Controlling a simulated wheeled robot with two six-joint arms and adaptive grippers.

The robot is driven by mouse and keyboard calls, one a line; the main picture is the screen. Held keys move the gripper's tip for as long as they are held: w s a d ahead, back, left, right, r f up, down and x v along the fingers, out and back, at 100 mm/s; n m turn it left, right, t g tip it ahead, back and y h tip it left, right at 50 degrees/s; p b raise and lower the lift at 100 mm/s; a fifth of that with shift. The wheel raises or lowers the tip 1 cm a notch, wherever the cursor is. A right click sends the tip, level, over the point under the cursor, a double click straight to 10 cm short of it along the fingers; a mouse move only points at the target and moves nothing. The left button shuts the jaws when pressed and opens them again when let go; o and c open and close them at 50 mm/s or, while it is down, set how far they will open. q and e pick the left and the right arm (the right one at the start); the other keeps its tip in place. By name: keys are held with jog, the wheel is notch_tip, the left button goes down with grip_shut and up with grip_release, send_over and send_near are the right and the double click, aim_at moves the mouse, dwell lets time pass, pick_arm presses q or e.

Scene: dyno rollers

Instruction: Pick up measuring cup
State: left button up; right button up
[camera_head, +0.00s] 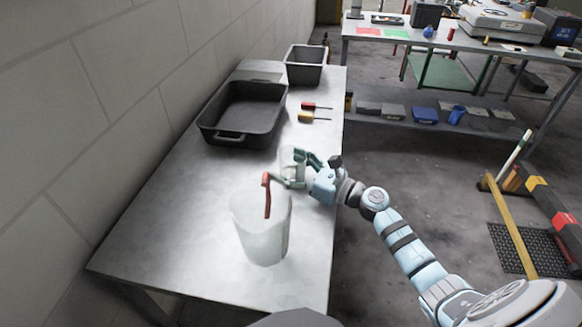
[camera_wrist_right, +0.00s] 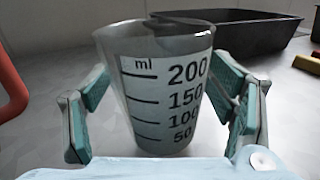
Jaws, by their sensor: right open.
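The measuring cup (camera_wrist_right: 150,95) is clear, with dark ml marks from 50 to 200, and stands upright on the metal table (camera_head: 170,220). In the head view the cup (camera_head: 288,157) is small and partly hidden by my right gripper (camera_head: 300,168). In the right wrist view the fingers of the open gripper (camera_wrist_right: 160,88) are on either side of the cup, with visible gaps, so it is between them and not clamped. My left gripper is not in view.
A large translucent container (camera_head: 262,235) with a red-handled item (camera_head: 267,193) stands just in front of the gripper. A black tray (camera_head: 240,112), a grey bin (camera_head: 306,66) and two screwdrivers (camera_head: 314,112) lie farther back. The wall borders the left; the table's front left is clear.

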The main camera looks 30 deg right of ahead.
jog(key=c, duration=1.3)
jog(key=shift+r, duration=0.1)
